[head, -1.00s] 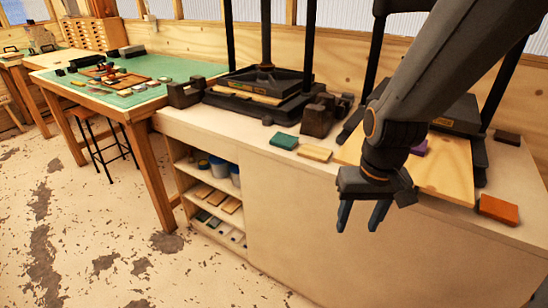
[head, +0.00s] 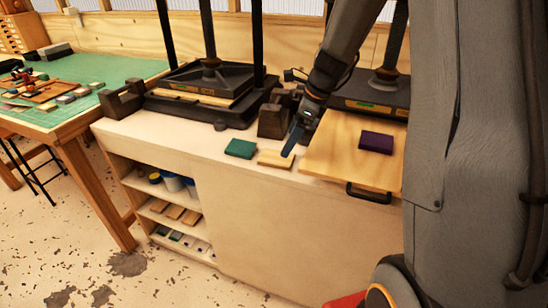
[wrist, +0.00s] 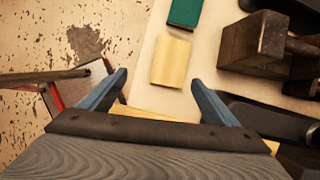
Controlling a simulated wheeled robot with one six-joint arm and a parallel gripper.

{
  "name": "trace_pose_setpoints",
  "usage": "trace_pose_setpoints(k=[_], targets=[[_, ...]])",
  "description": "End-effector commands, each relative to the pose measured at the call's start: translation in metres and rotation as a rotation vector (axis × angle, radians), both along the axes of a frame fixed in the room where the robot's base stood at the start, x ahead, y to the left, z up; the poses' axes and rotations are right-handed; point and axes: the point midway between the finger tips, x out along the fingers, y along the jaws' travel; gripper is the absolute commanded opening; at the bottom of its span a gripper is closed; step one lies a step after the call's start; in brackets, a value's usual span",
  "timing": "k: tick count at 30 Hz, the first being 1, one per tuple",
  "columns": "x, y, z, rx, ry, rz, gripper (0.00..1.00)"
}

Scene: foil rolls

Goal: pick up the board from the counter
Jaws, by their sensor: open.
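The board (head: 340,143) is a flat piece of pale wood lying on the counter in front of the right-hand press, with a black handle (head: 368,193) at its front edge. A dark purple block (head: 376,141) lies on it. My gripper (head: 297,139) is open and empty near the board's left edge in the head view. In the wrist view, its blue fingers (wrist: 158,82) are spread apart. A wood-coloured strip (wrist: 150,113), likely part of the board, shows between them near the palm. The board's right end is hidden behind my arm.
A pale wooden block (head: 275,159) and a green block (head: 240,148) lie on the counter (head: 160,137) left of the board. A dark, heavy block-shaped object (head: 273,121) stands behind them. The left press (head: 207,88) is farther left. The counter's front edge is clear.

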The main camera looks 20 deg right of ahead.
Motion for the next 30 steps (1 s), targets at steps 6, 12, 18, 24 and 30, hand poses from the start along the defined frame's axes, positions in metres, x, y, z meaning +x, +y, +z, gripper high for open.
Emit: trace_pose_setpoints(k=[6, 12, 18, 24, 30], targets=[[0.012, -0.002, -0.017, 0.026, 0.013, -0.063, 0.83], [0.016, 0.005, -0.033, 0.027, 0.015, -0.065, 0.83], [0.02, 0.01, -0.047, 0.027, 0.015, -0.065, 0.83], [0.028, 0.019, -0.069, 0.025, 0.015, -0.063, 0.83], [0.031, 0.023, -0.084, 0.025, 0.014, -0.063, 0.83]])
